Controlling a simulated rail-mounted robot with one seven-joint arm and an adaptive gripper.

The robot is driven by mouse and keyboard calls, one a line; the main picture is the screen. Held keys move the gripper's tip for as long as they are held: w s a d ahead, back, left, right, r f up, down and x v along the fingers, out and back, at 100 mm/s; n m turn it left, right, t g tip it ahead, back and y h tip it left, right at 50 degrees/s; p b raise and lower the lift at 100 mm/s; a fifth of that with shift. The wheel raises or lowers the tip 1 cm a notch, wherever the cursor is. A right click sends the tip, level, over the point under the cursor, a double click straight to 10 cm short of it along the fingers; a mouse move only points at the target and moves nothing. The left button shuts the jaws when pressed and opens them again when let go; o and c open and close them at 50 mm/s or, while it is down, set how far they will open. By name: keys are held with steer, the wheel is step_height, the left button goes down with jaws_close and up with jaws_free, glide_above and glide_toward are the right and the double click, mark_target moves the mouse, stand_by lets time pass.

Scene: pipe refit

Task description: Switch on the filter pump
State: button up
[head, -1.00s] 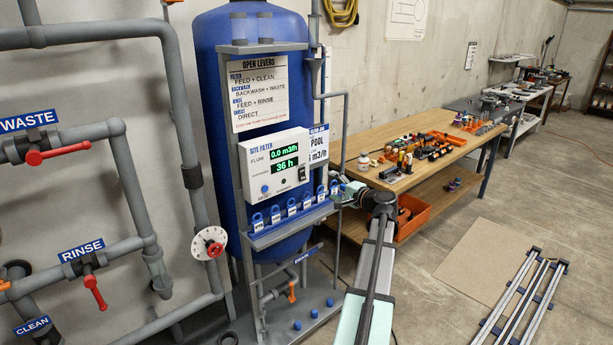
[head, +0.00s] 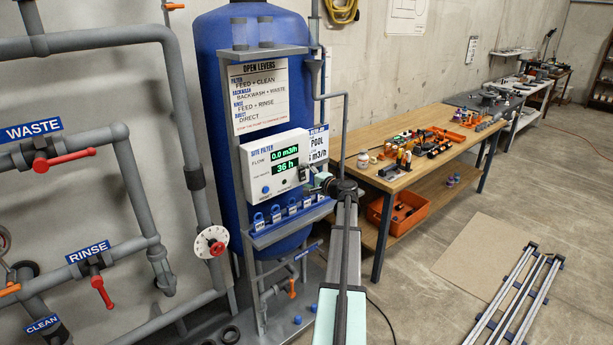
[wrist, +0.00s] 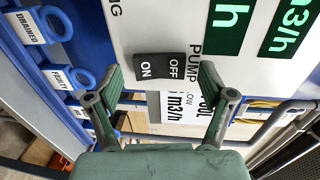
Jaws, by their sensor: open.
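The pump rocker switch (wrist: 160,67) is black, with ON and OFF halves and the word PUMP beside it in the wrist view. It sits on the white SITE FILTER control box (head: 262,179), whose displays read 0.0 m3/h and 36 h. My gripper (wrist: 162,85) is open and empty in front of the box. Its two fingers stand on either side of the switch in the picture, apart from it as far as I can tell. In the head view my gripper (head: 309,180) is at the box's lower right corner, and it partly hides the switch there.
A shelf with blue ring tags (head: 275,217) runs below the box, close under my gripper. The blue filter tank (head: 222,95) stands behind. Pipes with red levers (head: 70,157) are at left. A wooden workbench (head: 385,145) stands at right.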

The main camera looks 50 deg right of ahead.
steer(key=shift+c, duration=0.3)
steer(key=c, duration=1.1)
steer(key=b, duration=0.4)
steer(key=shift+f+t, duration=0.3)
steer(key=shift+f, duration=0.1)
steer(key=shift+b, duration=0.65)
steer(key=shift+r+t+b, duration=0.2)
steer(key=shift+t+b, duration=0.2)
steer(key=shift+b, duration=0.45)
steer(key=shift+r, duration=0.1)
